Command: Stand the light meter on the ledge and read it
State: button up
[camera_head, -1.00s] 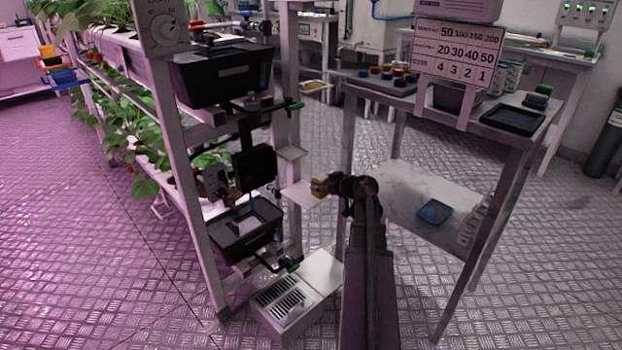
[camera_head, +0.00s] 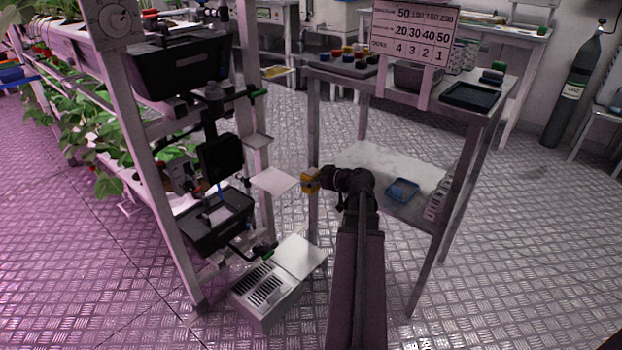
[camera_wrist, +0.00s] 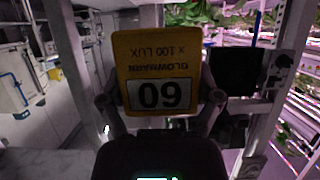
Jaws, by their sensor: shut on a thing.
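The yellow light meter (camera_wrist: 163,60) is held in my gripper (camera_head: 311,181). In the wrist view its face is upside down, with "GLOWMARN x 100 LUX" and a display whose large digits appear to read 60 when turned upright. The gripper's fingers close on both sides of the meter. In the head view the meter is a small yellow patch at the arm's end. A thin pale plate (camera_head: 273,180), perhaps the ledge, sticks out from the rack just left of the meter. The meter looks apart from it.
A second small plate (camera_head: 258,141) sits higher on the rack post. A grey vented box (camera_head: 262,290) stands on the floor below. A bench (camera_head: 410,165) with a blue tray (camera_head: 402,190) on its lower shelf stands right. A number board (camera_head: 415,33) is above it.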

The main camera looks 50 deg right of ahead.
aim_at(313, 172)
jog(key=shift+r, duration=0.1)
dwell(0.3)
notch_tip(313, 172, up, 6)
jog(key=p, duration=0.6)
jog(key=shift+s+f, duration=0.1)
jog(key=shift+f, duration=0.1)
